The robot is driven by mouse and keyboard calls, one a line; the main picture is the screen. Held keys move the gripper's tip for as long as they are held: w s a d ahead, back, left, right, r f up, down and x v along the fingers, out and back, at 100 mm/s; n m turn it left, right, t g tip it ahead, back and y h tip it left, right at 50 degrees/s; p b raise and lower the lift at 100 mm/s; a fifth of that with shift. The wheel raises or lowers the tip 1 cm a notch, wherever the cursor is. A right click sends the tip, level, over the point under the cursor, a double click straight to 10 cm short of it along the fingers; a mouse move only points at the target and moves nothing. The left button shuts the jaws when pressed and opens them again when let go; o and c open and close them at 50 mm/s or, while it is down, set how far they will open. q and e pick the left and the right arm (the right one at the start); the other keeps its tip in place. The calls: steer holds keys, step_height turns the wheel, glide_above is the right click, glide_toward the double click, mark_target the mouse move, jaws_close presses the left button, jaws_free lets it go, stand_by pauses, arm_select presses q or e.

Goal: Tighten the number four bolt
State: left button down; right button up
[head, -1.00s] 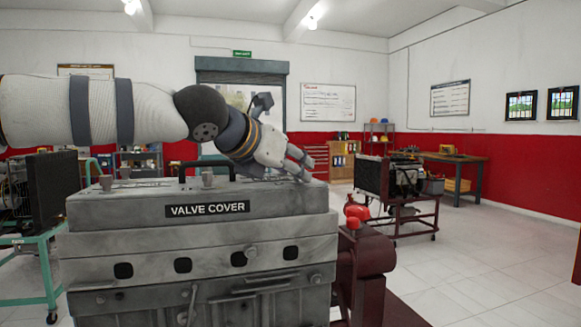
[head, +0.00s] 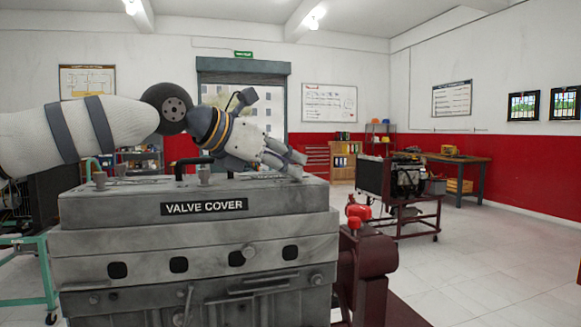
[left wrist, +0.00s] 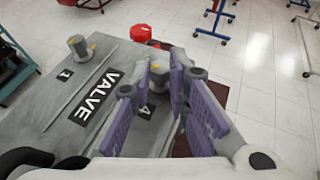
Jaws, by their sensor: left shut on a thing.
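The grey engine valve cover (head: 130,208) fills the lower left of the head view, with its label (head: 204,206) on the front face. My left gripper (head: 297,165) is low over the cover's right end. In the left wrist view its purple-padded fingers (left wrist: 158,92) are shut on the number four bolt (left wrist: 158,76), a grey bolt head beside the plate marked 4 (left wrist: 147,111). The fingers partly hide this bolt. The number one bolt (left wrist: 78,46) stands apart, beside the plate marked 1 (left wrist: 65,75). Other bolts (head: 204,175) stand on the cover in the head view.
A red part (head: 357,210) on a dark red stand (head: 369,265) is right of the engine. Another engine trainer on a cart (head: 397,185) stands farther back. A teal frame (head: 45,270) is at the left. The floor at the right is clear.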

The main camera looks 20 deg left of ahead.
arm_select(q)
steer(key=m+g+h, duration=0.1)
steer(key=f+m+g+h+b, duration=0.1)
steer(key=shift+w+a+m, duration=0.2)
steer(key=shift+w+m, duration=0.1)
steer(key=shift+w, duration=0.1)
steer(key=shift+a+r+m+g+h+b, duration=0.1)
steer(key=shift+r+m+g+h+b, duration=0.15)
steer(key=shift+m+g+h+b, duration=0.35)
steer(key=shift+a+r+m+g+h, duration=0.15)
steer(key=shift+m+g+h, duration=0.35)
steer(key=shift+m+g, duration=0.3)
arm_select(e)
steer(key=shift+g, duration=0.7)
steer(key=shift+s+f, duration=1.55)
steer(key=shift+s, duration=0.05)
arm_select(q)
steer(key=shift+m, duration=0.3)
steer(key=c, duration=1.5)
jaws_free()
steer(key=shift+c, duration=0.2)
steer(key=shift+r, duration=0.1)
steer(key=v, duration=1.1)
steer(key=shift+a, duration=0.45)
